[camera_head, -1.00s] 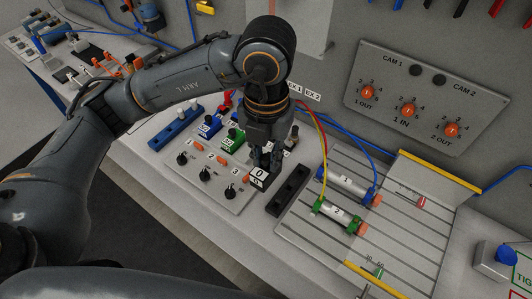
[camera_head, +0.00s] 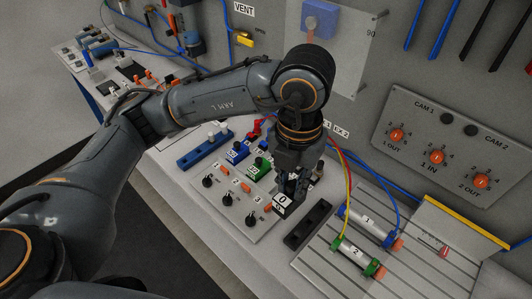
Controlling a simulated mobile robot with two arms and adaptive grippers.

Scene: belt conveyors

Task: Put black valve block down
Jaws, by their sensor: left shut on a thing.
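The black valve block (camera_head: 281,207) has a white top label reading "0". It sits low over the bench, between the knob panel and a black slotted rail. My left gripper (camera_head: 287,192) points down and is shut on it. Whether the block touches the surface below cannot be told. My right gripper is not in view.
A black slotted rail (camera_head: 308,224) lies just right of the block. The grey knob panel (camera_head: 233,202) is to its left, with blue (camera_head: 236,152) and green (camera_head: 258,169) blocks behind. Cylinders 1 (camera_head: 367,222) and 2 (camera_head: 356,252) with hoses lie on a grooved plate (camera_head: 420,262).

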